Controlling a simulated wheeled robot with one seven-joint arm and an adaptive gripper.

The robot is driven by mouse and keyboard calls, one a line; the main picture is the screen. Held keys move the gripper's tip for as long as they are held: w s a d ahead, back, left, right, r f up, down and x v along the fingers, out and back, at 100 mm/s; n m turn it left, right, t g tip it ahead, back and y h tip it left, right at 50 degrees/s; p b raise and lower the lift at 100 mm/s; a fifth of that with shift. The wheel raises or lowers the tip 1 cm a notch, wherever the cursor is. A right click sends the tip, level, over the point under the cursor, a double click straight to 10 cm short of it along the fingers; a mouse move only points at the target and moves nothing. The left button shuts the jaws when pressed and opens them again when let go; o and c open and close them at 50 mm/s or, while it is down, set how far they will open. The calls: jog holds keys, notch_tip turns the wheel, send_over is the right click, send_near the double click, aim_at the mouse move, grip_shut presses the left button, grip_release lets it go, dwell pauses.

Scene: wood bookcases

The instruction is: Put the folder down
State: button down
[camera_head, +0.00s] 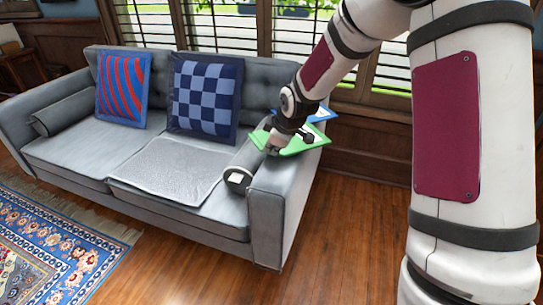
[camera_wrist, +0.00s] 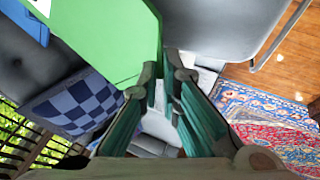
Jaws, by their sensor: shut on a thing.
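The green folder (camera_head: 305,143) is at the sofa's right armrest in the head view, roughly flat. In the wrist view the green folder (camera_wrist: 95,40) fills the upper left, with its edge by the fingertips. My gripper (camera_head: 273,147) is at the folder's left corner, shut on it. In the wrist view the fingers of my gripper (camera_wrist: 168,75) reach up to the folder's edge. Whether the folder touches the armrest cannot be told. A blue and white flat item (camera_head: 319,115) shows just behind the green folder, partly hidden by my arm.
The wood floor (camera_head: 345,225) is clear. A patterned rug (camera_head: 50,240) lies at left.

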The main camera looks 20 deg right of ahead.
jog(key=shift+w, duration=0.5)
jog(key=shift+w+f+b, duration=0.2)
jog(key=shift+f+b, duration=0.1)
jog(key=shift+f, duration=0.05)
notch_tip(320, 180, down, 3)
jog(key=shift+d+b, duration=0.1)
jog(key=shift+b, duration=0.6)
jog(key=shift+r, duration=0.1)
jog(key=c, duration=1.8)
grip_release()
